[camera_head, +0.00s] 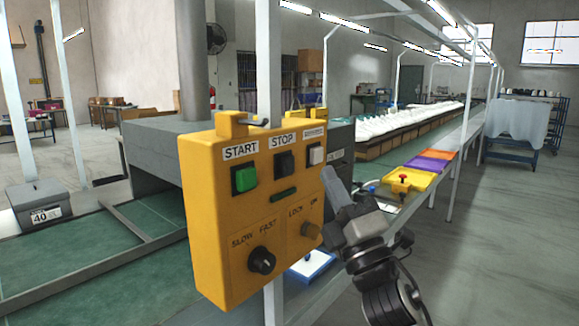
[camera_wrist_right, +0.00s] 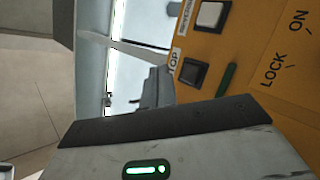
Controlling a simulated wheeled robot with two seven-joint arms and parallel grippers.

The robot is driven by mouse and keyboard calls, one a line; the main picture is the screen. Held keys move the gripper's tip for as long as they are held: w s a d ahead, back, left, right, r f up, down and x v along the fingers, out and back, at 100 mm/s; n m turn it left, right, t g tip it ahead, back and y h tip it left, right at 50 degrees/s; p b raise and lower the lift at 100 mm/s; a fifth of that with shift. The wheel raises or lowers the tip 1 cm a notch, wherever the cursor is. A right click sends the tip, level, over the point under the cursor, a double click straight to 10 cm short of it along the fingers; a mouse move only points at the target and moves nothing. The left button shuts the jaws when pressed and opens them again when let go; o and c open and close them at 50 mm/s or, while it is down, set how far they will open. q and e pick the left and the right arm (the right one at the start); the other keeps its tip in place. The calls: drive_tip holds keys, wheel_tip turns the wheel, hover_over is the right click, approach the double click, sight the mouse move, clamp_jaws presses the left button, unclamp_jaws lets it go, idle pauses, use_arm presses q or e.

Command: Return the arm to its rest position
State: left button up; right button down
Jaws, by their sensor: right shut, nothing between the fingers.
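My right gripper (camera_head: 331,182) is in the head view, to the right of the yellow control box (camera_head: 205,215), its fingertips near the box's right edge. The gripper is shut and empty. The box carries a green START button (camera_head: 244,179), a black STOP button (camera_head: 285,161), a white button (camera_head: 316,154) and two knobs, SLOW/FAST (camera_head: 261,260) and LOCK/ON (camera_head: 311,231). In the right wrist view, the yellow panel (camera_wrist_right: 240,60) fills the upper right, beyond the grey gripper body. Whether the fingers touch the box is not clear. My left gripper is out of view.
A green-topped conveyor line (camera_head: 90,270) runs behind the box. Yellow, purple and orange trays (camera_head: 410,178) lie along the line at right. A blue-rimmed white tray (camera_head: 309,265) sits low behind the arm. Open grey floor (camera_head: 500,240) lies to the right.

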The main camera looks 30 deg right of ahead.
idle(0.3)
drive_tip(key=s+a+f+m+g, duration=0.1)
drive_tip(key=a+f+m+g, duration=0.2)
drive_tip(key=f, duration=0.6)
drive_tip(key=s+a+f+m+g+y, duration=0.1)
drive_tip(key=f+m+g, duration=0.25)
drive_tip(key=f, duration=0.55)
drive_tip(key=a+f+m+g, duration=0.2)
drive_tip(key=a+f+m, duration=0.15)
drive_tip(key=f, duration=0.55)
drive_tip(key=s+a+f+m+g+y, duration=0.1)
drive_tip(key=s+a+f+m+g, duration=0.2)
drive_tip(key=s+f, duration=0.4)
drive_tip(key=s+a+f+m+g+y, duration=0.1)
drive_tip(key=s+a+f+m+g, duration=0.3)
drive_tip(key=s+f, duration=0.3)
wheel_tip(320, 180, down, 4)
drive_tip(key=shift+s+a+r+m, duration=0.25)
drive_tip(key=shift+s+a+m, duration=0.05)
drive_tip(key=shift+a, duration=0.15)
drive_tip(key=shift+w+a+g, duration=0.1)
drive_tip(key=shift+g, duration=0.15)
